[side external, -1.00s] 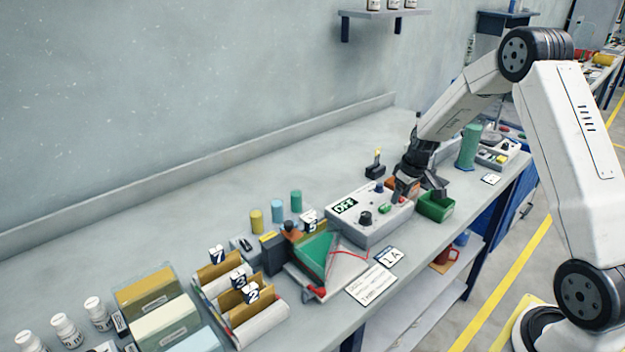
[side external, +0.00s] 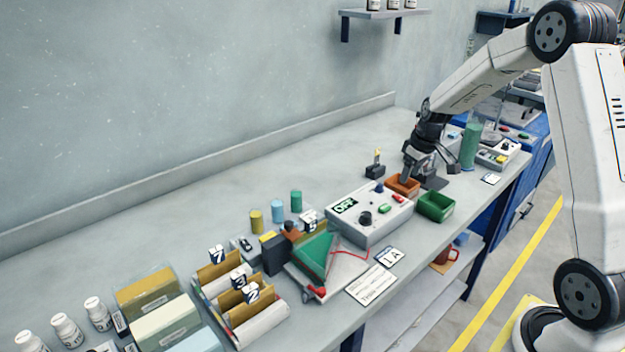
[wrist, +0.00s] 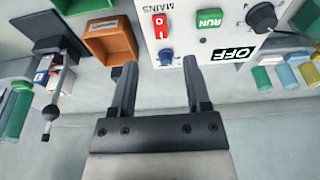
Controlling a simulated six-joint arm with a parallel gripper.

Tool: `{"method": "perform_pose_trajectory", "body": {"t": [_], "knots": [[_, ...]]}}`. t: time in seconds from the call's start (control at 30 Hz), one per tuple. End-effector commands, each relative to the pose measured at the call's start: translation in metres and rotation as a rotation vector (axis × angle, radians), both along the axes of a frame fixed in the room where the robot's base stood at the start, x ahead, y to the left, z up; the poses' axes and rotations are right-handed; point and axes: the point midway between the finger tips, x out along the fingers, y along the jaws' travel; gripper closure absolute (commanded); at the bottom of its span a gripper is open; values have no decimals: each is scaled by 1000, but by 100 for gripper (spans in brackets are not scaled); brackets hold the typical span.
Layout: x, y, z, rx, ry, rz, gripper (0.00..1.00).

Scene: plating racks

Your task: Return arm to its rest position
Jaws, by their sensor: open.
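My gripper (side external: 429,172) is open and empty in the side external view, above the bench beside the orange bin. In the wrist view my gripper (wrist: 158,80) shows two dark fingers spread apart with nothing between them. The control box (side external: 366,229) with an OFF display stands to the left of my gripper. In the wrist view the control box (wrist: 205,50) lies beyond the fingertips, with a red MAINS switch, a green RUN button, a blue button and a black knob. I cannot tell the exact height of the fingers above the bench.
An orange bin (wrist: 109,40) and a green bin (side external: 436,217) sit close to my gripper. A small lever device (side external: 376,170) stands left of it, and a green cylinder (side external: 470,147) right. Racks and bottles fill the near left. The bench along the wall is mostly clear.

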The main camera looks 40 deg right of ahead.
Motion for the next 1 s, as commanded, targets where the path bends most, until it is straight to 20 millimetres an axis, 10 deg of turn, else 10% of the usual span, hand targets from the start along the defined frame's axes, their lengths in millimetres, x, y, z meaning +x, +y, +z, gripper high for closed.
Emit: {"method": "perform_pose_trajectory", "body": {"t": [0.47, 1.0], "knots": [[-4, 25, 2, -3, 3, 3, 38], [-87, 183, 6, -12, -7, 3, 38]]}}
